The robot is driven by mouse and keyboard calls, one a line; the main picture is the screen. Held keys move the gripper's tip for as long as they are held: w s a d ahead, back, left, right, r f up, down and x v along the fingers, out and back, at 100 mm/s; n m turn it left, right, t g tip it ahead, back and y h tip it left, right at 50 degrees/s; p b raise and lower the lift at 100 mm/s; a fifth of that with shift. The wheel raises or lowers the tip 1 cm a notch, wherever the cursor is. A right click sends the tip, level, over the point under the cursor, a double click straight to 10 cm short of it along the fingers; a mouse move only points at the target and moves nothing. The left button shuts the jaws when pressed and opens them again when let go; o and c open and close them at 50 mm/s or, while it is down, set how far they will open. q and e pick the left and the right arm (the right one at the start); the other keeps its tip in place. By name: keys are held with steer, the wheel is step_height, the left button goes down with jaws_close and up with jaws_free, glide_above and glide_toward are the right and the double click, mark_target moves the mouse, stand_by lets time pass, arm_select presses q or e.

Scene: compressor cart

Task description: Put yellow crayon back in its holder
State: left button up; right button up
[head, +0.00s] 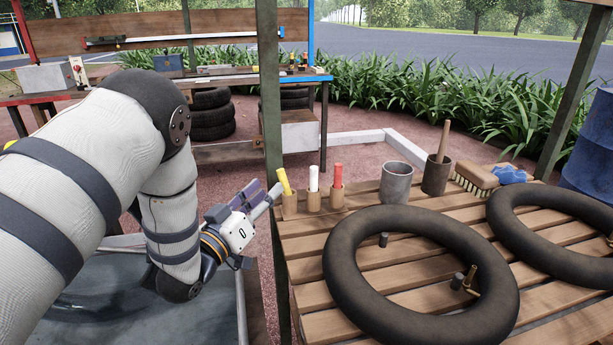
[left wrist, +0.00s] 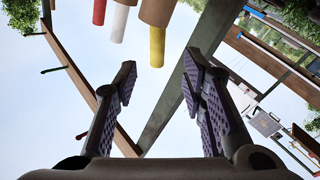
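The yellow crayon (head: 284,181) sits in the leftmost wooden holder (head: 289,204) at the table's left edge. It leans to the left there, while the white and red ones stand upright. My left gripper (head: 262,193) is just left of this holder. In the left wrist view, my left gripper (left wrist: 157,84) is open, with nothing between its ridged fingers. The yellow crayon (left wrist: 157,47) shows beyond the fingertips there, apart from them, its lower part hidden in the holder (left wrist: 157,12). My right gripper is out of view.
A white crayon (head: 314,177) and a red crayon (head: 338,175) stand in neighbouring holders. A grey cup (head: 396,184), a cup with a wooden handle, a brush and black inner tubes (head: 420,278) occupy the slatted table. A green post (head: 272,120) rises close behind the gripper.

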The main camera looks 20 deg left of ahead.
mark_target(280, 178)
arm_select(q)
steer(key=w, duration=0.4)
steer(key=w+d+r, duration=0.1)
steer(key=w, duration=0.1)
steer(key=shift+w, duration=0.3)
jaws_close()
